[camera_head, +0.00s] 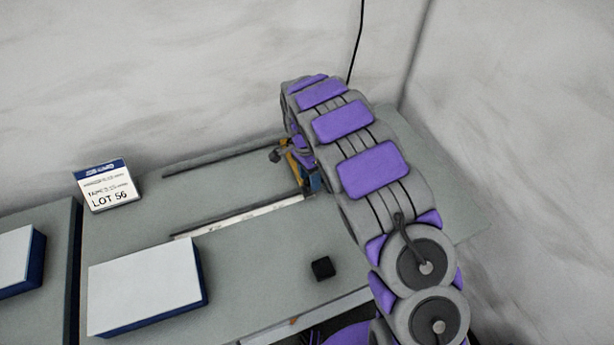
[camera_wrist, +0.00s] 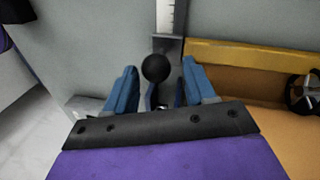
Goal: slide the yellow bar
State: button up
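The yellow bar (camera_wrist: 250,58) shows at the right in the wrist view, beside my right finger. In the head view a small part of the yellow bar (camera_head: 294,163) shows next to my arm, which hides most of it. A round black knob (camera_wrist: 155,68) sits between the blue fingertips of my gripper (camera_wrist: 159,72) in the wrist view, with a gap on each side. My gripper is open.
A white ruled strip (camera_head: 240,217) and a dark rail (camera_head: 222,158) run along the grey table (camera_head: 255,275). A black cube (camera_head: 322,268) and a white-topped blue box (camera_head: 145,285) stand toward the front. A LOT 56 sign (camera_head: 107,186) stands at the back left.

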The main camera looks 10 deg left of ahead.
jog(key=shift+s+r, duration=0.1)
jog(key=shift+a+r, duration=0.15)
jog(key=shift+r, duration=0.35)
jog(key=w+r, duration=0.1)
jog(key=r, duration=0.4)
jog(key=a+r+p, duration=0.1)
jog(key=r, duration=0.4)
jog(key=w+a+r+p, duration=0.1)
jog(key=r, duration=0.5)
jog(key=shift+w, duration=0.3)
jog(key=shift+f, duration=0.1)
